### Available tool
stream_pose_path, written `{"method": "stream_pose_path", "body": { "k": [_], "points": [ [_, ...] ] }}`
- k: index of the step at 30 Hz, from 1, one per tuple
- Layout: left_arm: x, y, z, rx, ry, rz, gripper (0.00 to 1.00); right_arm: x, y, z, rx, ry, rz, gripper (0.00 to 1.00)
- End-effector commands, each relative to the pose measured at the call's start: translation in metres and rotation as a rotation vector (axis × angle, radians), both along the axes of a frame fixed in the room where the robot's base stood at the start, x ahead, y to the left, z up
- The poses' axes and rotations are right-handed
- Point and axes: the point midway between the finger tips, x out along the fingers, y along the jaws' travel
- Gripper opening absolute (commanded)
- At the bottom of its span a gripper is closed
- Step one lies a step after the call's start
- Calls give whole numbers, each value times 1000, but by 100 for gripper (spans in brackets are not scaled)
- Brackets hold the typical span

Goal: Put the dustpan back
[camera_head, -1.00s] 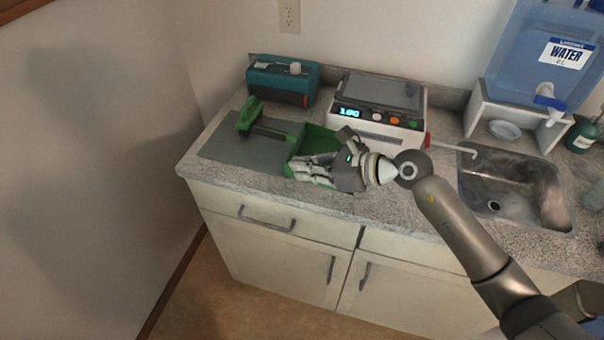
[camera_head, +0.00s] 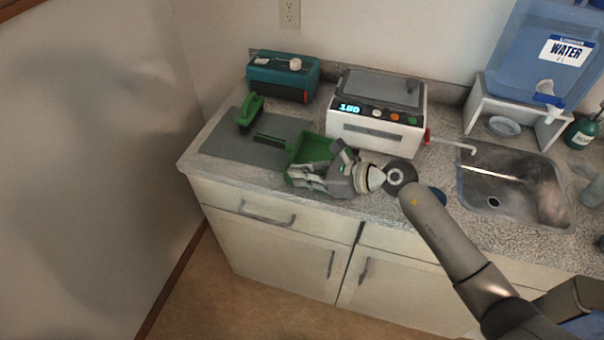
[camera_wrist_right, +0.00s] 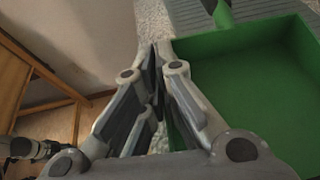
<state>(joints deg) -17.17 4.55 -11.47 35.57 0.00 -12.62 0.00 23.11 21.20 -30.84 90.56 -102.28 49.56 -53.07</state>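The green dustpan (camera_head: 318,147) is at the counter's front edge, its handle pointing left over a grey mat (camera_head: 222,143). It fills the right side of the right wrist view (camera_wrist_right: 250,85). My right gripper (camera_head: 293,176) is at the pan's near side wall. In the wrist view its fingers (camera_wrist_right: 162,62) are close together at the wall, apparently pinching it; the exact contact is hidden. Whether the pan rests fully on the counter cannot be told. A green brush (camera_head: 250,111) lies on the mat behind the handle. My left gripper is not in view.
A white device with a lit display (camera_head: 377,115) stands right behind the dustpan. A teal box (camera_head: 283,77) is at the back left. A sink (camera_head: 515,190) and a water container (camera_head: 545,55) are to the right. The mat's left part is clear.

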Motion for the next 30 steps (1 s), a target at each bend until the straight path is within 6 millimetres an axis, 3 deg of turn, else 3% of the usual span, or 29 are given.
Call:
{"method": "stream_pose_path", "body": {
  "k": [4,10,20,25,30],
  "points": [
    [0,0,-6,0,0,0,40,0,0,-5,0,-2,0,0],
    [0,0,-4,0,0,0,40,0,0,-4,0,0,0,26],
    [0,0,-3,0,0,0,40,0,0,-3,0,0,0,27],
    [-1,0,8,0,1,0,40,0,0,8,1,0,0,27],
    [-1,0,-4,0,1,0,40,-11,-27,14,-5,-3,-1,27]
  ]
}}
